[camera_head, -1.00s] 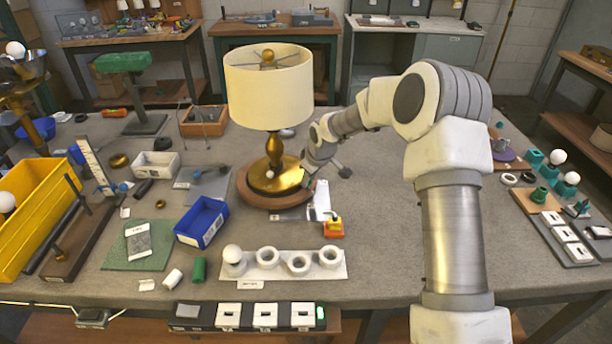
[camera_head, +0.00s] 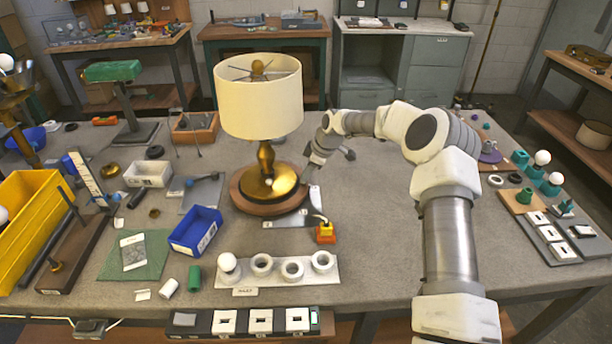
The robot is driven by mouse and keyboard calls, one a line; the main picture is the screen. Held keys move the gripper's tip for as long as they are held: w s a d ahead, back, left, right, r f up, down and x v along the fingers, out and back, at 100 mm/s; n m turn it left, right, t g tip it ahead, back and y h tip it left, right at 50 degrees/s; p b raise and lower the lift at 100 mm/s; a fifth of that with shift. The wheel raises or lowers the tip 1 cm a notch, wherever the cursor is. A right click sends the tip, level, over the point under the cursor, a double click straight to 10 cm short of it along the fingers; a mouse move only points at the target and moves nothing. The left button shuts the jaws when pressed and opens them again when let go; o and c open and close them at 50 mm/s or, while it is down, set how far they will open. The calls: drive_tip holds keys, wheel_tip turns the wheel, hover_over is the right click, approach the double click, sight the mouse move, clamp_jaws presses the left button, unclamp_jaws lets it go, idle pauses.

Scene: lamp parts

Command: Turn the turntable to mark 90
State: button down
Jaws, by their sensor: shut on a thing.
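The turntable is a round brown wooden disc (camera_head: 262,209) on the table. A brass lamp (camera_head: 264,158) with a cream shade (camera_head: 259,100) stands upright on it. A small pale spot shows on the front of the lamp's base. My gripper (camera_head: 307,177) is at the right edge of the turntable, low and tilted, and is shut on its rim. The fingertips are small and partly hidden by the wrist. A grey plate (camera_head: 285,222) lies at the front right of the disc. No mark number is readable.
An orange and yellow block (camera_head: 325,232) stands just in front of the disc, right of centre. A blue bin (camera_head: 196,232) is at the left front, and a white strip with rings (camera_head: 277,270) is nearer.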

drive_tip(key=shift+w+n, duration=0.5)
drive_tip(key=shift+w, duration=0.05)
drive_tip(key=c, duration=0.6)
unclamp_jaws()
drive_tip(key=shift+c, duration=0.2)
drive_tip(key=shift+d+r, duration=0.1)
drive_tip(key=v, duration=1.7)
drive_tip(key=shift+d, duration=0.15)
drive_tip(key=shift+w+r, duration=0.1)
drive_tip(key=shift+w, duration=0.05)
